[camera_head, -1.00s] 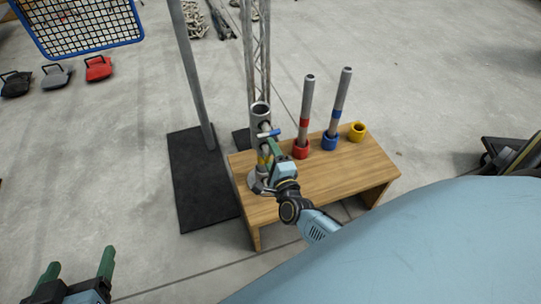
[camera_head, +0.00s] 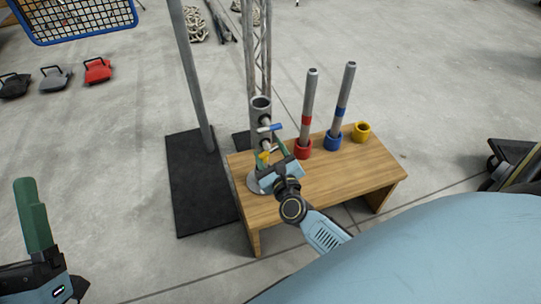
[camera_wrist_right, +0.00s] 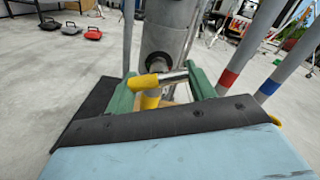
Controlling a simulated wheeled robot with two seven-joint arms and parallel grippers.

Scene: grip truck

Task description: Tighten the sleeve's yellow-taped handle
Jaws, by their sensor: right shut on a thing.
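The sleeve (camera_head: 260,125) is a grey upright tube on a round foot at the left end of a wooden bench. A blue-taped handle (camera_head: 271,128) sticks out of its upper part. The yellow-taped handle (camera_head: 264,157) is lower down, partly hidden by my right gripper (camera_head: 271,157). In the right wrist view, the yellow-taped handle (camera_wrist_right: 143,82) and its metal bar lie between the green fingers of my right gripper (camera_wrist_right: 162,86), which is shut on it. My left gripper (camera_head: 34,212) is at the lower left, far from the sleeve; its finger gap cannot be made out.
The wooden bench (camera_head: 335,190) also holds a red-collared pole (camera_head: 307,110), a blue-collared pole (camera_head: 342,105) and a yellow collar (camera_head: 362,131). A grey post on a black plate (camera_head: 190,205) stands left of the bench. The floor between is clear.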

